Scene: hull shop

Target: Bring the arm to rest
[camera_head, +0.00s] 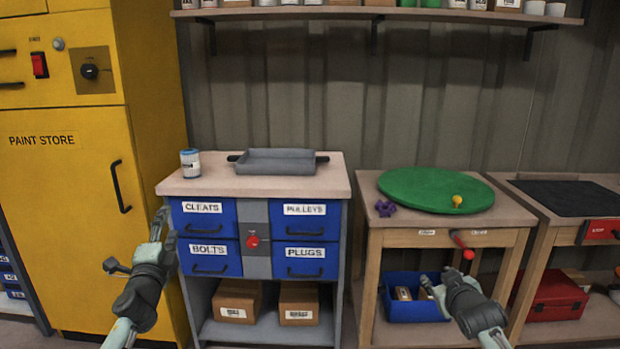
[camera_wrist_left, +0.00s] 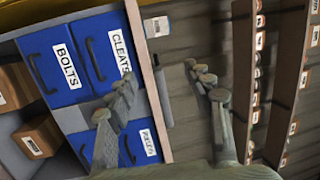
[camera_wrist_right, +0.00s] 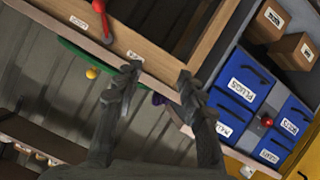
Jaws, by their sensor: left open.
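My left gripper (camera_head: 150,240) is open and empty in front of the left side of the blue drawer unit, near the yellow paint store cabinet. Its two spread fingers show in the left wrist view (camera_wrist_left: 163,85), with the drawers beyond them. My right gripper (camera_head: 438,280) is in front of the wooden workbench (camera_head: 393,240), over the blue bin (camera_head: 397,310) on its lower shelf as seen from the head. In the right wrist view (camera_wrist_right: 158,76) its fingers stand apart with nothing held between them.
The drawer unit (camera_head: 257,228) carries a can (camera_head: 190,163) and a grey tray (camera_head: 277,162). The workbench holds a green disc (camera_head: 435,188), a purple part (camera_head: 385,208) and a red-handled part (camera_head: 462,243) at its front. The yellow cabinet (camera_head: 75,180) stands close left.

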